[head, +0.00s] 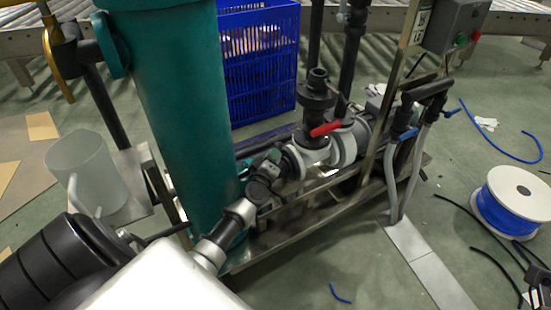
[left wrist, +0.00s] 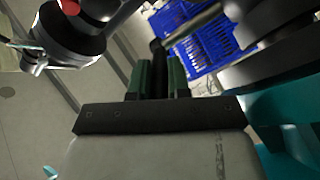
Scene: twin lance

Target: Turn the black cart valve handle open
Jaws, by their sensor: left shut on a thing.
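My left gripper (head: 260,160) reaches in from the lower left to the cart piping, just right of the teal tank. Its dark green fingers (left wrist: 161,82) show in the left wrist view. They are shut on a narrow black part between them, the black valve handle (left wrist: 158,62). In the head view the hand and fingers largely hide the handle, and I cannot tell its angle. A separate red handle (head: 325,129) sits on the grey-white valve to the right of the gripper. My right gripper is not in view.
The teal tank (head: 175,110) stands close to my left gripper. A blue crate (head: 262,60) is behind the cart. A black pipe (head: 318,90) rises beside the red handle. A blue hose spool (head: 510,200) and loose hoses lie on the floor at right. A pale bucket (head: 88,165) stands at left.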

